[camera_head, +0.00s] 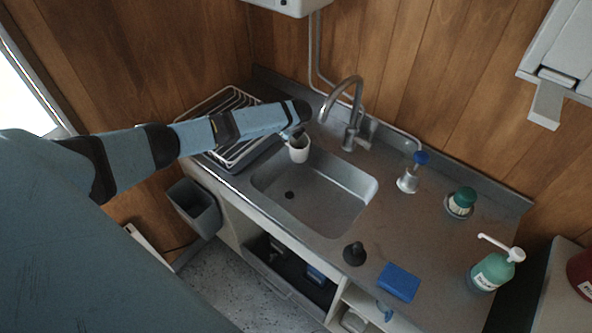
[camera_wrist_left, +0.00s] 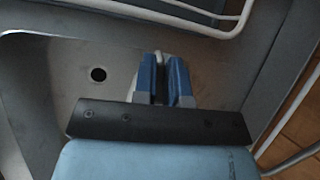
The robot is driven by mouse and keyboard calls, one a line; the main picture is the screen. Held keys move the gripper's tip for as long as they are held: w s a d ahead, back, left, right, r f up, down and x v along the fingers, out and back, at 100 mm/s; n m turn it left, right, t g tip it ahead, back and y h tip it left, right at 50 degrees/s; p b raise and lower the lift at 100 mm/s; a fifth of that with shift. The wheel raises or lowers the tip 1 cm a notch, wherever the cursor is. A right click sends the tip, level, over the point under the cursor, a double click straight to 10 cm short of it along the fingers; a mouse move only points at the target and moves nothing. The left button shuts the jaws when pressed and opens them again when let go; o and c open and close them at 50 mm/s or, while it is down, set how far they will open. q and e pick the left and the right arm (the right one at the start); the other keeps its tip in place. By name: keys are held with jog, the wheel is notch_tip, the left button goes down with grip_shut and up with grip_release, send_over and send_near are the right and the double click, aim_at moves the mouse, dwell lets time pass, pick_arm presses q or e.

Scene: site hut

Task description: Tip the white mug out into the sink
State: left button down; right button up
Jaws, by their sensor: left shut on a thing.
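The white mug (camera_head: 299,152) is at the back left corner of the steel sink (camera_head: 325,205) in the head view, with its open top facing up, roughly upright. My left gripper (camera_head: 293,135) is shut on it near its rim. In the left wrist view the blue fingers (camera_wrist_left: 166,78) are closed together, and only a sliver of the white mug (camera_wrist_left: 159,56) shows between them. The sink's drain hole (camera_wrist_left: 97,74) lies left of the fingers there. The mug's contents cannot be made out. My right gripper is in neither view.
A wire dish rack (camera_head: 232,104) stands left of the sink, close to my left arm. The tap (camera_head: 350,120) rises behind the sink. A dark plunger-like object (camera_head: 354,254), a blue sponge (camera_head: 398,282) and a green soap bottle (camera_head: 492,270) stand to the right.

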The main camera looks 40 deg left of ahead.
pick_arm(q)
jog(key=s+d+n+t+y+b, duration=0.2)
jog(key=s+d+t+y+b, duration=0.3)
jog(key=b, duration=0.9)
jog(key=s+t+y, duration=0.2)
jog(key=s+t, duration=0.2)
jog(key=t, duration=0.1)
jog(key=shift+r+n, duration=0.4)
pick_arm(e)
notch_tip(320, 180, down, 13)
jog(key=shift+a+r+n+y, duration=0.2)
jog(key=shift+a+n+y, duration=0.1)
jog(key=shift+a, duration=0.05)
pick_arm(q)
jog(key=shift+s+y, duration=0.1)
jog(key=shift+y, duration=0.2)
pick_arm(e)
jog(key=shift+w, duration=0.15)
